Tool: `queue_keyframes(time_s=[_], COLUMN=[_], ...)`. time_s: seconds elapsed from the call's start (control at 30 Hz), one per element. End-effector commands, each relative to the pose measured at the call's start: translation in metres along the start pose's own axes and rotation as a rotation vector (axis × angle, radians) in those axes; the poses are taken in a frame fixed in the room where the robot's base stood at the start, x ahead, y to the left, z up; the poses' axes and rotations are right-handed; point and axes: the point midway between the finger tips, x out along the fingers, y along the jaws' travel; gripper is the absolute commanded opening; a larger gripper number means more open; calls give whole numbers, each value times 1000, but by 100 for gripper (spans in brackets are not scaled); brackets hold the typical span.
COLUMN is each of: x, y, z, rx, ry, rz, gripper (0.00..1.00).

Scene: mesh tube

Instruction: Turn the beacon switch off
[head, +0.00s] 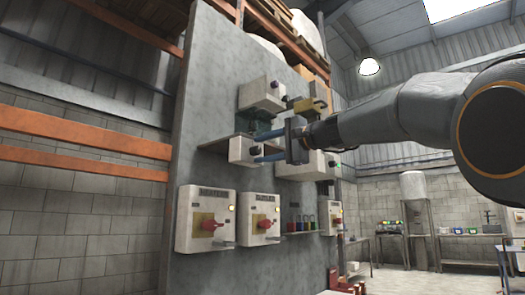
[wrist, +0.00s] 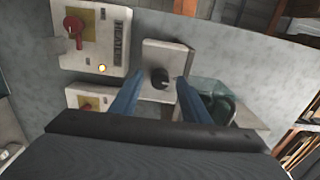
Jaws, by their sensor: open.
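A small pale box with a round black knob (wrist: 160,79) is centred in the wrist view. I take it for the beacon switch, but I can read no label on it. The same box (head: 240,150) shows in the head view on the grey panel, partly hidden by my gripper. My gripper (head: 257,149) is open, its blue fingers pointing at the box. In the wrist view the fingertips (wrist: 158,84) lie on either side of the knob, with nothing held. I cannot tell whether they touch it. The knob's setting is unclear.
Red-handled switch boxes (head: 205,220) (head: 259,218) sit lower on the panel. Another pale box (head: 261,97) is above. Open floor lies to the right.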

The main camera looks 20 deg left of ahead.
Motion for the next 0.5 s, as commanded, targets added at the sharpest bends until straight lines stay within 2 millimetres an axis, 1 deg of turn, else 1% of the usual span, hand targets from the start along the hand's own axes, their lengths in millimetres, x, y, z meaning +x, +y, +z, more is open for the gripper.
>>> queue_keyframes(time_s=[0.3, 0.4, 0.5], x=[-50, -62, -70], y=[1, 1, 1], z=[0, 0, 0], rx=[0, 0, -1], ry=[2, 1, 0], rz=[0, 0, 0], gripper=[42, 42, 42])
